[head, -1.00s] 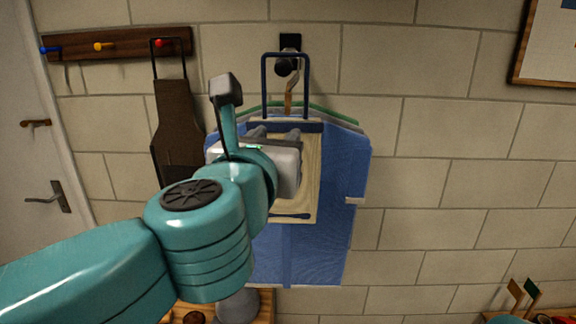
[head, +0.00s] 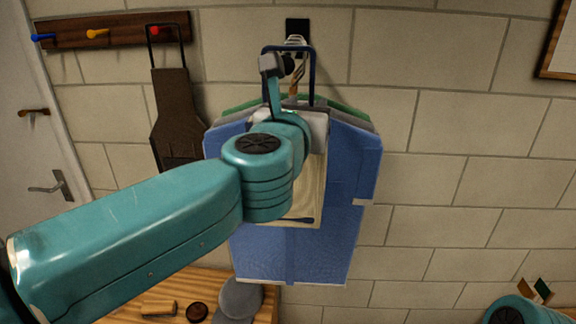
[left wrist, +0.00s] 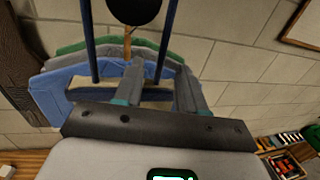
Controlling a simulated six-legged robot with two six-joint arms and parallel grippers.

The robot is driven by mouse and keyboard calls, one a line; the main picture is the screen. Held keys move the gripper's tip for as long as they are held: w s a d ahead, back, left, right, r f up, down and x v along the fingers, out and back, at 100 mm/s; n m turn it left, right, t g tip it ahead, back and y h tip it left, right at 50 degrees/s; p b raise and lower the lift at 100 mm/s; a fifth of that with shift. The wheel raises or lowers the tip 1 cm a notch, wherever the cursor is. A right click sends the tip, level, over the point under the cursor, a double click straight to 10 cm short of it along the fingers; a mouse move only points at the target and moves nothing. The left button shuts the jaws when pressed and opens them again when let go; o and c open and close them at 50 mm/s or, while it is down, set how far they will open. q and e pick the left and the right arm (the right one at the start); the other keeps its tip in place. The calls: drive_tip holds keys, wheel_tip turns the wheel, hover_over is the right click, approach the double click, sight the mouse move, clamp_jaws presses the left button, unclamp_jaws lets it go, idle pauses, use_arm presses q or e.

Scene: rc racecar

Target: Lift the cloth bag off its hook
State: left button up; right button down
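The cloth bag (head: 305,212) is cream with dark blue trim and hangs against the wall. Its dark blue handle (head: 312,80) is looped over the hook (head: 287,66), which has a round black knob. My left arm covers much of the bag in the head view. In the left wrist view my left gripper (left wrist: 157,75) is open, its two grey fingers apart. One side of the handle (left wrist: 167,45) shows between the fingers; whether it is truly between them in depth I cannot tell. My right gripper is out of view.
Blue, grey and green cloths (head: 345,230) hang behind the bag. A brown apron (head: 175,115) hangs from a peg rack (head: 125,32) to the left. A wooden table (head: 265,305) with several items stands below.

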sight(310, 102)
use_arm(q)
drive_tip(key=shift+w+d+r, duration=0.1)
drive_tip(key=shift+w, duration=0.25)
drive_tip(key=shift+d, duration=0.1)
drive_tip(key=w+p, duration=0.1)
drive_tip(key=w, duration=0.1)
drive_tip(key=w+p, duration=0.1)
drive_tip(key=w+d, duration=0.1)
drive_tip(key=w, duration=0.1)
drive_tip(key=shift+w+p, duration=0.35)
drive_tip(key=shift+p, duration=0.05)
drive_tip(key=shift+s, duration=0.3)
drive_tip(key=shift+w, duration=0.2)
clamp_jaws()
